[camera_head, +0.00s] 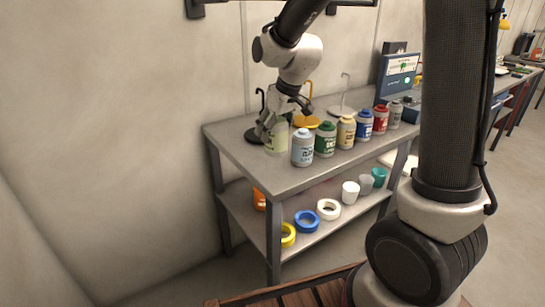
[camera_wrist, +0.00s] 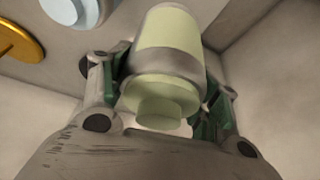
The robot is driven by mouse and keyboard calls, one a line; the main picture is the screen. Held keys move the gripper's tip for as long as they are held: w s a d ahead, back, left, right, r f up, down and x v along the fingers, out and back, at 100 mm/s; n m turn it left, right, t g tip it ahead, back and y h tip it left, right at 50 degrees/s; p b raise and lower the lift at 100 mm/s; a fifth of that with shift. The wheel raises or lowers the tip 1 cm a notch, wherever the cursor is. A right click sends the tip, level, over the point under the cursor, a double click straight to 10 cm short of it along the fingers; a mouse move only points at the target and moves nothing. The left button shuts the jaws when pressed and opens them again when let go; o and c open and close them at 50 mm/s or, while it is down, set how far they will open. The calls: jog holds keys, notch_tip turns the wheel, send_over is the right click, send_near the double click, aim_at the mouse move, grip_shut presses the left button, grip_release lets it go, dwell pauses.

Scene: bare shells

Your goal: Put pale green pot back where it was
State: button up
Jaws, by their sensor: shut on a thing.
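The pale green pot (camera_head: 276,139) is at the left end of the grey bench (camera_head: 237,148), upright in the head view. My gripper (camera_head: 271,122) comes down from above and is shut around its upper part. In the wrist view the pale green pot (camera_wrist: 168,55) sits between the two fingers of my gripper (camera_wrist: 160,95), with its lid toward the camera. I cannot tell whether its base touches the bench top. A dark round stand base with a hook (camera_head: 254,135) is just left of the pot.
A light blue pot (camera_head: 302,149) stands close at the right, then a green pot (camera_head: 325,141) and several others in a row. A yellow-orange round stand (camera_head: 308,122) is behind. Tape rolls and cups lie on the lower shelf (camera_head: 270,223). The bench's front left is bare.

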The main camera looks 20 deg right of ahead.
aim_at(283, 123)
jog(key=shift+f, duration=3.5)
jog(key=shift+f, duration=0.1)
jog(key=o, duration=1.4)
jog(key=shift+c, duration=0.2)
jog(key=v, duration=1.2)
jog(key=s+d+r+m, duration=0.1)
jog(key=s+d, duration=0.3)
jog(key=s, duration=0.4)
jog(key=s+d+r+m+h, duration=0.1)
jog(key=s+d+r+m, duration=0.1)
jog(key=s+d, duration=0.3)
jog(key=s+d+r+m+h, duration=0.1)
jog(key=s+d, duration=0.3)
jog(key=s, duration=0.6)
jog(key=shift+s+d+r+m, duration=0.25)
jog(key=shift+s+r+m, duration=0.1)
jog(key=shift+r+m, duration=0.4)
